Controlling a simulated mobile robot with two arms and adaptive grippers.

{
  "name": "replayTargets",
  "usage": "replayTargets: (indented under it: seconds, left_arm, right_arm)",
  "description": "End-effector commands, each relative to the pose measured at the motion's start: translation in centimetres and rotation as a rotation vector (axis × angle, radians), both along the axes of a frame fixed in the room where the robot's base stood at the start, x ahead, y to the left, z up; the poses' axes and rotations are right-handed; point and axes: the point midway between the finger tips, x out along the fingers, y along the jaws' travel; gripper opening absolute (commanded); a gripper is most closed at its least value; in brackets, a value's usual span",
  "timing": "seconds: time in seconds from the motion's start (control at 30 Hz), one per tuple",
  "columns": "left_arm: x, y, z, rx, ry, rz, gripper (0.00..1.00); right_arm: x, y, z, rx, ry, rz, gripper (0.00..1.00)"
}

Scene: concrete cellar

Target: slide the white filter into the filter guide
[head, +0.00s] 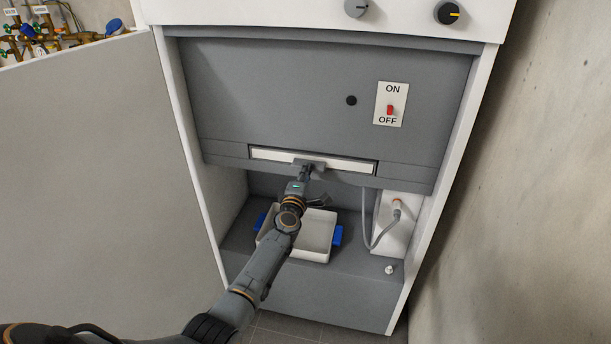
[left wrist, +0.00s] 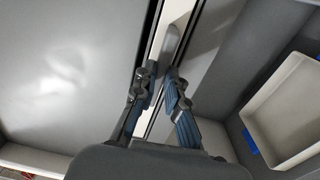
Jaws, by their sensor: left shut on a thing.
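The white filter (head: 345,166) shows as a long white strip in the filter guide (head: 252,153), a wide slot low in the grey front panel. It lies along the slot; how deep it sits I cannot tell. My left gripper (head: 307,168) is at the middle of the strip, shut on the grey grip of the filter. In the left wrist view the fingers (left wrist: 160,76) close around this grey grip (left wrist: 172,42), with the white strip (left wrist: 180,10) running behind it. My right gripper is not in view.
Below the slot, a white tray (head: 318,255) with blue handles (head: 338,235) stands on a grey ledge. A grey hose (head: 367,222) runs down to a white box (head: 391,228) at its right. An open grey door (head: 80,170) stands at left, and a concrete wall (head: 535,170) is at right.

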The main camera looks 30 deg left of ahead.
Motion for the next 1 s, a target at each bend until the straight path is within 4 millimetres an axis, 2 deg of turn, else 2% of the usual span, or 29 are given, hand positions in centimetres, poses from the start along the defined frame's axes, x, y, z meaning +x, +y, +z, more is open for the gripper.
replayTargets:
  seconds: [0.07,0.1,0.2,0.23,0.53,0.67,1.0]
  left_arm:
    - [0.2,0.1,0.1,-0.001,-0.002,0.001,0.0]
    - [0.3,0.1,0.1,-0.001,-0.002,0.0,0.16]
    - [0.2,0.1,0.1,-0.001,-0.002,0.0,0.37]
    - [0.2,0.1,0.1,-0.001,-0.001,0.0,0.39]
    - [0.1,0.0,0.0,0.0,0.002,0.0,0.39]
    - [-0.8,-0.2,0.1,0.0,0.002,-0.001,0.39]
    - [-6.8,-1.6,0.2,0.0,0.003,-0.001,0.39]
  right_arm:
    - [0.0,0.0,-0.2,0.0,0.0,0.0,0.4]
    - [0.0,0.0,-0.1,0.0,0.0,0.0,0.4]
    - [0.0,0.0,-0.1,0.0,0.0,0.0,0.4]
    - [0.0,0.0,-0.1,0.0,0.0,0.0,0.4]
    - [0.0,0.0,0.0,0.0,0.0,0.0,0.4]
    - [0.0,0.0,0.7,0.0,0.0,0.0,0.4]
    - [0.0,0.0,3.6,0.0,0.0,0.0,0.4]
